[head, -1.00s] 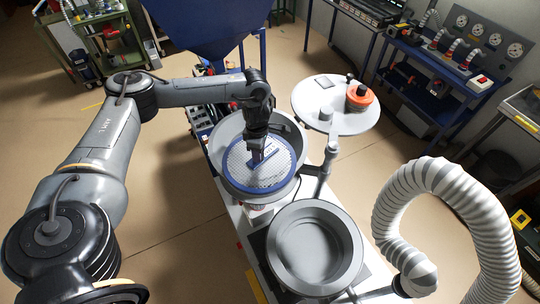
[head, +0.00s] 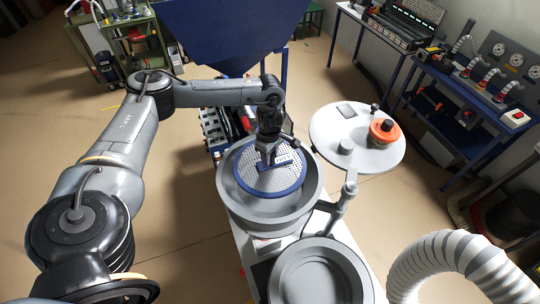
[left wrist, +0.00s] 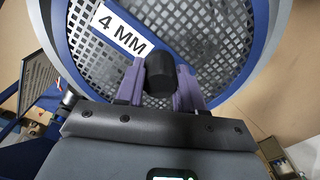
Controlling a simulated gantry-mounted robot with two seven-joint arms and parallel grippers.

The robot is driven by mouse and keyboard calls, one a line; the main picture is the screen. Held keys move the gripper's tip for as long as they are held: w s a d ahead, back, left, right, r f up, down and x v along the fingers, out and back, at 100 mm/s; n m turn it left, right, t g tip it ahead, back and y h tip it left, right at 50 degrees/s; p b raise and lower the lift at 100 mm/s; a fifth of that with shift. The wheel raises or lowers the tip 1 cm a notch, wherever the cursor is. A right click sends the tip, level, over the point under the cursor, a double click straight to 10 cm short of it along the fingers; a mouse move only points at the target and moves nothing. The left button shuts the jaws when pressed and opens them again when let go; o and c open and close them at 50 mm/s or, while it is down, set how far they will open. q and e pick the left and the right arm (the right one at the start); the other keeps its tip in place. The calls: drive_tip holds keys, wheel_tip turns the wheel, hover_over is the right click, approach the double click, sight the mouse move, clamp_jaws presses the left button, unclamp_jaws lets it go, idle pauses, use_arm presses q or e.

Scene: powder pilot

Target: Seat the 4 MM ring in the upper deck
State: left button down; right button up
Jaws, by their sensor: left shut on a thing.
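The 4 MM ring (head: 252,184) is a blue-rimmed disc of perforated mesh with a white "4 MM" label. It also fills the top of the left wrist view (left wrist: 258,50). In the head view it lies within the outline of the upper deck (head: 314,190), a round grey bowl, nearer its back side. I cannot tell whether it rests on the deck or hangs just above. My left gripper (head: 268,158) reaches down over the ring. In the left wrist view its purple fingers (left wrist: 160,82) are shut on the ring's black knob (left wrist: 160,70). My right gripper is out of view.
A second grey round pan (head: 318,280) stands in front of the deck. A round side table (head: 345,165) on a post, carrying an orange-and-black item (head: 385,132), is close to the right. A blue hopper (head: 235,30) stands behind. A ribbed hose (head: 455,265) curves at lower right.

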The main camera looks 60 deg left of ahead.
sight(270, 168)
use_arm(q)
drive_tip(key=shift+f+b, duration=1.05)
drive_tip(key=shift+f, duration=0.5)
idle(0.6)
drive_tip(key=shift+f, duration=0.25)
drive_tip(key=shift+f+b, duration=0.85)
drive_tip(key=shift+f, duration=0.15)
drive_tip(key=shift+f+b, duration=0.75)
drive_tip(key=shift+f, duration=0.2)
drive_tip(key=shift+f, duration=0.15)
